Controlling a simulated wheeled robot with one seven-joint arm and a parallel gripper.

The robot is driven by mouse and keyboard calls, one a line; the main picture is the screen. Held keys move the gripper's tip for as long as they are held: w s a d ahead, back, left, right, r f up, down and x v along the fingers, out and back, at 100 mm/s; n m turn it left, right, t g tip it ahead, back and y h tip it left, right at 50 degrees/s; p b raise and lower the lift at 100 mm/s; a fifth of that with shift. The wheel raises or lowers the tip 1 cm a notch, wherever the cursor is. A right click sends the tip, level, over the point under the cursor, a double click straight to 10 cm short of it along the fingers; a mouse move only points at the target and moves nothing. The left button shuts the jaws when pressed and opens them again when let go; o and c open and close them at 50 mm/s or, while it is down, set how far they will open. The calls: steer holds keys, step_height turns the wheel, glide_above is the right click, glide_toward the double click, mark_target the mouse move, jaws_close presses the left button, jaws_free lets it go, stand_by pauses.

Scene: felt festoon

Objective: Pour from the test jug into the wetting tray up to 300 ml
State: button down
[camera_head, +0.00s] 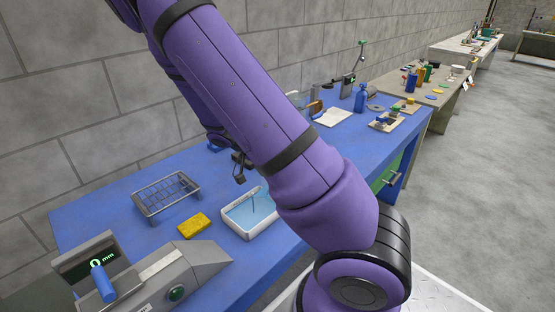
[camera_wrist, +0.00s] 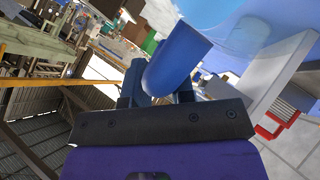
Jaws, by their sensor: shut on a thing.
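The wetting tray (camera_head: 230,226) is a white, shallow rectangular tray on the blue bench, with light blue liquid in it and a thin dark line across the liquid. My arm covers its right part. My gripper (camera_wrist: 158,88) is shut on a blue, round-ended vessel, which I take to be the test jug (camera_wrist: 180,58). The jug appears tilted in the wrist view. In the head view my arm hides most of the gripper and jug. I cannot make out a stream or a level mark. A pale blue surface fills the top of the wrist view.
A wire rack (camera_head: 166,194) and a yellow sponge (camera_head: 194,225) are left of the tray. A grey device with a lit display (camera_head: 86,262) stands at the front left. A blue bottle (camera_head: 360,98) and a paper sheet (camera_head: 334,117) are farther along the bench.

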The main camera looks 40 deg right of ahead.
steer(key=shift+s+d+r+t+y, duration=0.15)
steer(key=shift+s+d+r+y, duration=0.05)
steer(key=shift+d+y, duration=0.4)
steer(key=shift+s+d+r+t+y, duration=0.15)
steer(key=shift+d+y, duration=0.3)
steer(key=shift+y, duration=0.15)
steer(key=shift+s+d+f+n+t+y, duration=0.2)
steer(key=shift+d+n+t+y, duration=0.25)
steer(key=shift+y, duration=0.45)
steer(key=shift+d, duration=0.1)
steer(key=shift+d+f, duration=0.1)
steer(key=shift+s+d+f+t+y, duration=0.1)
steer(key=shift+d+f+t+y, duration=0.15)
steer(key=shift+y, duration=0.3)
steer(key=shift+d+f+t+y, duration=0.1)
steer(key=shift+f+t+y, duration=0.15)
steer(key=shift+y, duration=0.3)
steer(key=shift+f, duration=0.1)
